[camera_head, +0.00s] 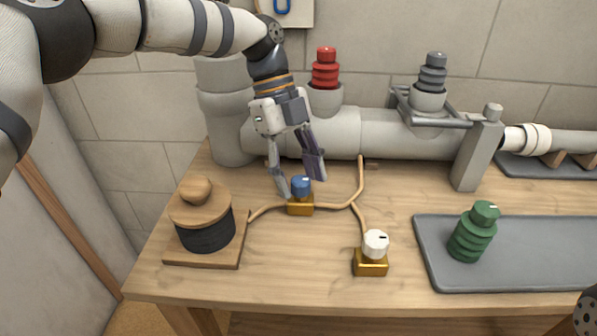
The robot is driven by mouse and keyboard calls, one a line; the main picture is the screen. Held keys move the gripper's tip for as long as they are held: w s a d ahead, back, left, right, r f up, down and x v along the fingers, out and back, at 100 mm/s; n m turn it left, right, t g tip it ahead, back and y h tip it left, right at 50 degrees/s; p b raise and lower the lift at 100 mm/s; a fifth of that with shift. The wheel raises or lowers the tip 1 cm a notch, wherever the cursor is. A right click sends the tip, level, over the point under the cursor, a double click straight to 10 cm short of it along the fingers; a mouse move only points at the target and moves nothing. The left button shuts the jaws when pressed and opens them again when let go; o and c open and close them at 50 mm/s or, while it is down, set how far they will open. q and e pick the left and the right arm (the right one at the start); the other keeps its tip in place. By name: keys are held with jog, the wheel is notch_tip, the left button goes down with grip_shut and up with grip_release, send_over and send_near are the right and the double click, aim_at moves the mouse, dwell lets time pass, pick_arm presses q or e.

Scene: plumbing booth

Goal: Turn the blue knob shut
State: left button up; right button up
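The blue knob (300,186) sits on a small brass block (301,206) on the wooden table, in the middle of the head view. Thin copper-coloured pipes run from the block to both sides. My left gripper (299,187) points down at the knob with its fingers apart, one to the left of the knob and one behind and to the right. I cannot tell whether either finger touches it. A dark part of my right arm (586,312) shows at the lower right edge; its gripper is out of the picture.
A white knob (376,243) on a brass block stands to the front right. A wooden-lidded black pot (205,230) stands on the left. A green ribbed piece (474,232) stands on a grey tray (540,265). A thick grey pipe (400,134) with a red fitting (326,70) runs behind.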

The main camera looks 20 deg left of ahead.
pick_arm(q)
jog(key=shift+r, duration=0.1)
jog(key=v, duration=1.2)
